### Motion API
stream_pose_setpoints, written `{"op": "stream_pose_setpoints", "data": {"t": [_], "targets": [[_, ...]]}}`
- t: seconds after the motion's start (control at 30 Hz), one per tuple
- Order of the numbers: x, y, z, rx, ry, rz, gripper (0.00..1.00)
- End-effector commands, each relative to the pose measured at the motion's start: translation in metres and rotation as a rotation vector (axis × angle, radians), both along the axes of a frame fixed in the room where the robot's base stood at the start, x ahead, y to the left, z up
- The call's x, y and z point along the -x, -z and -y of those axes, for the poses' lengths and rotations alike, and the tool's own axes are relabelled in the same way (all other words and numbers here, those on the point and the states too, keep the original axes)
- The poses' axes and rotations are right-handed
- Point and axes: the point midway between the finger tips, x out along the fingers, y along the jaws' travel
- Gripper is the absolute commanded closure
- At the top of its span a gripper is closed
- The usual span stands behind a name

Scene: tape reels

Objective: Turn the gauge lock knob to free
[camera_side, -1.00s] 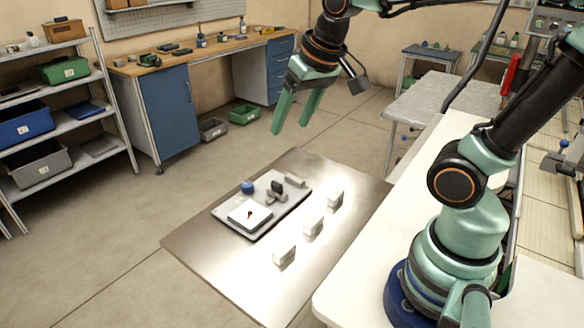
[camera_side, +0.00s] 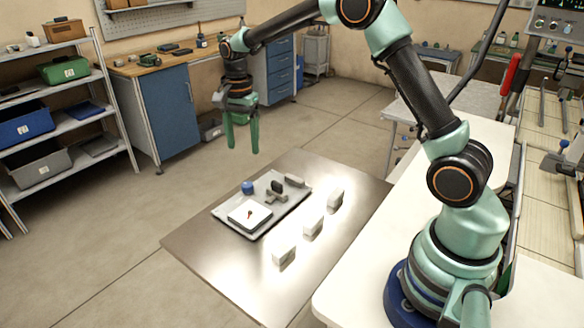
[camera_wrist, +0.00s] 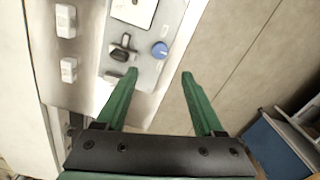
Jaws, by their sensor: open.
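A grey panel (camera_side: 222,217) lies on the metal tabletop. It carries a white square gauge face (camera_side: 259,211) with a small red pointer. Behind the gauge is a round blue knob (camera_side: 247,187), also seen in the wrist view (camera_wrist: 159,49). Beside it stands a black-topped part on a grey base (camera_side: 277,187), also in the wrist view (camera_wrist: 122,51). I cannot tell from markings which is the lock knob. My gripper (camera_side: 242,149) is open and empty, pointing down, above and apart from the panel.
White blocks stand in a row right of the panel: near (camera_side: 284,254), middle (camera_side: 313,225) and far (camera_side: 336,198). A small grey block (camera_side: 294,180) is at the panel's far edge. The metal tabletop's (camera_side: 225,270) near left part is bare.

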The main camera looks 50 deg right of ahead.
Motion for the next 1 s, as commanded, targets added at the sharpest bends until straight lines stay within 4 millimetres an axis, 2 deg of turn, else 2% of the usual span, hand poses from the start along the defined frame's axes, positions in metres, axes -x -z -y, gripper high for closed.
{"op": "stream_pose_setpoints", "data": {"t": [0.27,0.5,0.7,0.83,1.0], "targets": [[-0.001,0.026,0.001,-0.001,0.016,-0.009,0.3],[0.0,0.072,0.0,-0.001,0.014,-0.009,0.3],[0.0,0.105,0.0,-0.001,0.013,-0.008,0.3],[-0.001,0.117,0.0,0.0,0.013,-0.007,0.3],[-0.001,0.124,0.0,0.0,0.013,-0.004,0.3]]}}
